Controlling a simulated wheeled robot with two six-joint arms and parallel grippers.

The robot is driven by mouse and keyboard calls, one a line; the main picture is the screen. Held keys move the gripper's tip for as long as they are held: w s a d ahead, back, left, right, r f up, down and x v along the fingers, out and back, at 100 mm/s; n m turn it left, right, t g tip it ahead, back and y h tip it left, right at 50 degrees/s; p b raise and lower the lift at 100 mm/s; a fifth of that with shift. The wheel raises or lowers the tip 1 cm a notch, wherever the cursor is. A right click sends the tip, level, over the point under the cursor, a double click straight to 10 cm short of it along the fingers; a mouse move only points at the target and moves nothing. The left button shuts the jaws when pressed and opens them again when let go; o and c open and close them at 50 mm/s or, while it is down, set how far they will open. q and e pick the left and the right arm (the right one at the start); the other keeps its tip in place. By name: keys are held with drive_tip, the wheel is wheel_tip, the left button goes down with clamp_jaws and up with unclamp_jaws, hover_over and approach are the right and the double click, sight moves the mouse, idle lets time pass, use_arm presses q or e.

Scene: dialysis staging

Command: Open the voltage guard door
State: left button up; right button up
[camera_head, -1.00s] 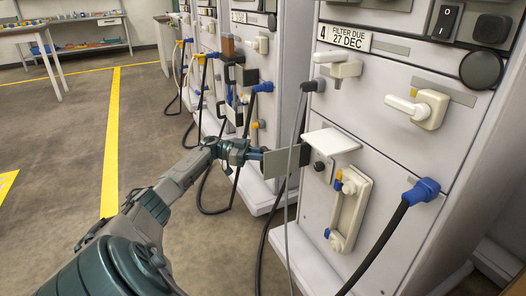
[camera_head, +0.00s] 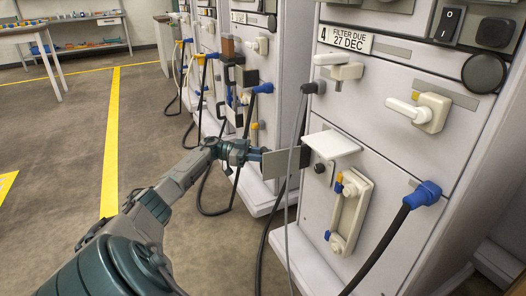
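A flat grey plate (camera_head: 280,163) stands out to the left from the front of machine 4, beside a small dark block (camera_head: 304,156) and a black knob (camera_head: 319,168). It looks like a small door standing open, but no label shows that it is the voltage guard door. My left gripper (camera_head: 255,155) is at the plate's left edge, close to it or touching. Its fingers are too small and dark to tell whether they are open or shut on the plate. My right gripper is not in view.
A white shelf (camera_head: 331,143) juts out just right of the plate. A grey cable (camera_head: 288,215) hangs down in front of the plate. A black hose with a blue end (camera_head: 425,194) and a white handle (camera_head: 348,213) are lower right. Open floor (camera_head: 160,120) lies left.

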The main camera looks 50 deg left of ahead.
use_arm(q)
drive_tip(key=v, duration=1)
drive_tip(key=shift+s+a, duration=0.3)
drive_tip(key=shift+a, duration=0.1)
